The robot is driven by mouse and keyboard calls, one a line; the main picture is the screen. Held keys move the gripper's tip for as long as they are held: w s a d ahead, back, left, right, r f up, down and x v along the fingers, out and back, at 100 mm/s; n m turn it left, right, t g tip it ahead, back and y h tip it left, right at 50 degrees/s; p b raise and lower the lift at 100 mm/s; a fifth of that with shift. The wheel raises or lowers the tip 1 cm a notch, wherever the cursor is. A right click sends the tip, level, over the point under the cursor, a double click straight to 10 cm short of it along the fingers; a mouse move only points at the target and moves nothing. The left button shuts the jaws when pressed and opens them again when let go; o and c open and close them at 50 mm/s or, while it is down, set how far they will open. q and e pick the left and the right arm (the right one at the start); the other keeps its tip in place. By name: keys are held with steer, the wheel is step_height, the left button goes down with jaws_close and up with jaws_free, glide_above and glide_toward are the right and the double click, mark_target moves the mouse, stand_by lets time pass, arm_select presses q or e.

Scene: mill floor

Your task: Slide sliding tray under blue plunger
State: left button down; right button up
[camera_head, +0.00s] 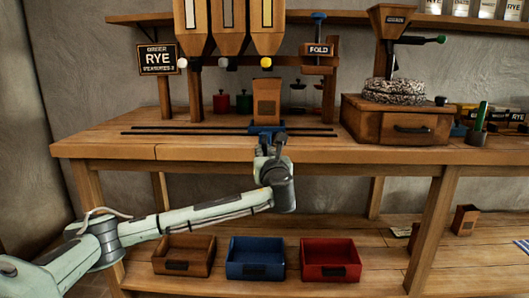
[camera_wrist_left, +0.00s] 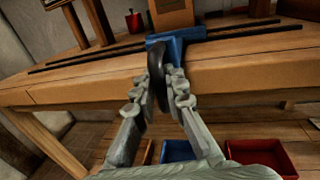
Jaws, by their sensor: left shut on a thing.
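The sliding tray (camera_head: 254,130) is small and blue and sits on dark rails along the bench front; it also shows in the wrist view (camera_wrist_left: 172,46). A brown container (camera_head: 266,102) stands upright on it, below the rightmost hopper. The blue plunger (camera_head: 318,16) is above the FOLD sign, up and to the right of the tray. My left gripper (camera_head: 268,150) is at the bench's front edge. In the left wrist view its fingers (camera_wrist_left: 163,85) are shut on the tray's dark curved handle (camera_wrist_left: 156,62). My right gripper is not in view.
Three wooden hoppers (camera_head: 210,25) hang above the left part of the rails (camera_head: 165,131). The rails run clear on both sides of the tray. A mill (camera_head: 390,88) on a drawer box stands at right. Brown, blue and red bins (camera_head: 330,272) sit on the lower shelf.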

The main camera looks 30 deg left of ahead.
arm_select(q)
steer(key=shift+w+d, duration=0.1)
steer(key=shift+d, duration=0.1)
steer(key=w+d+p, duration=0.1)
steer(key=d, duration=0.1)
steer(key=w+d+p, duration=0.1)
steer(key=d, duration=0.1)
steer(key=w+d+p, duration=0.1)
steer(key=d, duration=0.1)
steer(key=shift+w+d+r+p, duration=0.1)
steer(key=shift+w+d+p, duration=0.1)
steer(key=shift+w+p, duration=0.2)
steer(key=w+d, duration=0.1)
steer(key=d, duration=0.1)
steer(key=w+d+p, duration=0.1)
steer(key=d, duration=0.1)
steer(key=w+d, duration=0.1)
steer(key=d, duration=0.1)
steer(key=shift+w+d+p, duration=0.1)
steer(key=shift+w+p, duration=0.25)
steer(key=shift+w, duration=0.05)
steer(key=shift+w+d, duration=0.35)
steer(key=shift+d, duration=0.25)
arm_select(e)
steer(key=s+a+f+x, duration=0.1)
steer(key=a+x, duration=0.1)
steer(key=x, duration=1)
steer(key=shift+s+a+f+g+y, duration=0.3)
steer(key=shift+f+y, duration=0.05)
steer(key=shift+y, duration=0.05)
